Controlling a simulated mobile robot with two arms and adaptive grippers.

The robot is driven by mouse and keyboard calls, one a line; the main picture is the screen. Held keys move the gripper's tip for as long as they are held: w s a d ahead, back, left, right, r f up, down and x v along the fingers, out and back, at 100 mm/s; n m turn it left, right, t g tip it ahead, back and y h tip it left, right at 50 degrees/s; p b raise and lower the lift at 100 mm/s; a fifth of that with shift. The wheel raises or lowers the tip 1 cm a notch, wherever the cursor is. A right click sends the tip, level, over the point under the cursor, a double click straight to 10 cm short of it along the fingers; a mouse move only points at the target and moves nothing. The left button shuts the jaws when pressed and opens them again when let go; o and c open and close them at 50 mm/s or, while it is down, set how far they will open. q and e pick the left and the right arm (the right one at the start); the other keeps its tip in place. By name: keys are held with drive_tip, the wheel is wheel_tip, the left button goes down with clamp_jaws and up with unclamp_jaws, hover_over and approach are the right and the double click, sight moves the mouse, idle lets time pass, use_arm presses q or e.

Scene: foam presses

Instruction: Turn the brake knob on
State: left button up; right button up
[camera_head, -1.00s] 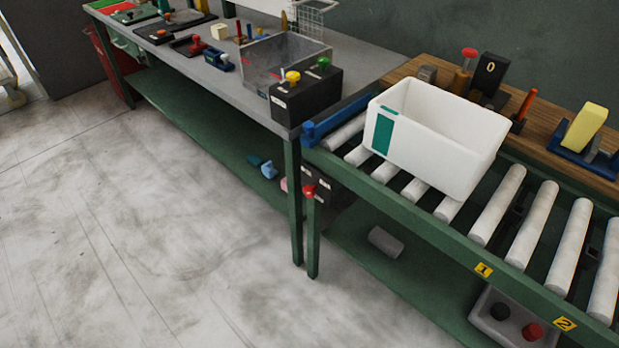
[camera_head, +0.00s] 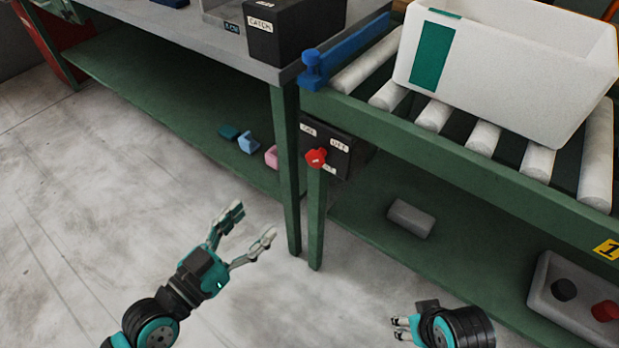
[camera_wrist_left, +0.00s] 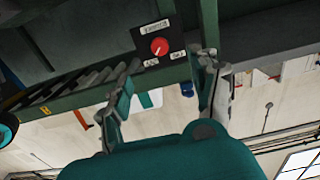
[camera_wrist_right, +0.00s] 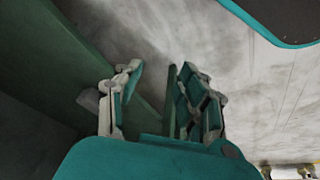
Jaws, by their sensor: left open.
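The red brake knob (camera_head: 316,157) sits on a black box (camera_head: 342,146) with ON and OFF labels, under the near end of the roller conveyor. The knob also shows in the left wrist view (camera_wrist_left: 159,46), ahead of the fingers, with a label above it and one on each lower side. My left gripper (camera_head: 254,222) is open and empty, left of the knob and apart from it. Its spread fingers also show in the left wrist view (camera_wrist_left: 170,62). My right gripper (camera_head: 402,328) is low at the bottom of the head view. Its fingers stand apart and empty in the right wrist view (camera_wrist_right: 158,72).
Green table legs (camera_head: 287,180) stand beside the box. A white bin (camera_head: 500,75) rests on the rollers. Small coloured pieces (camera_head: 248,143) and a grey block (camera_head: 410,218) lie on the lower shelves. The floor at left is clear.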

sight(313, 162)
use_arm(q)
drive_tip(key=x, duration=1)
drive_tip(key=r+x, duration=0.1)
drive_tip(key=x, duration=0.5)
drive_tip(key=shift+s, duration=0.1)
drive_tip(key=shift+x, duration=0.75)
use_arm(e)
drive_tip(key=shift+v, duration=1.15)
use_arm(q)
drive_tip(key=shift+d, duration=0.1)
drive_tip(key=shift+c, duration=0.4)
drive_tip(key=c, duration=1.1)
use_arm(e)
drive_tip(key=shift+w, duration=0.1)
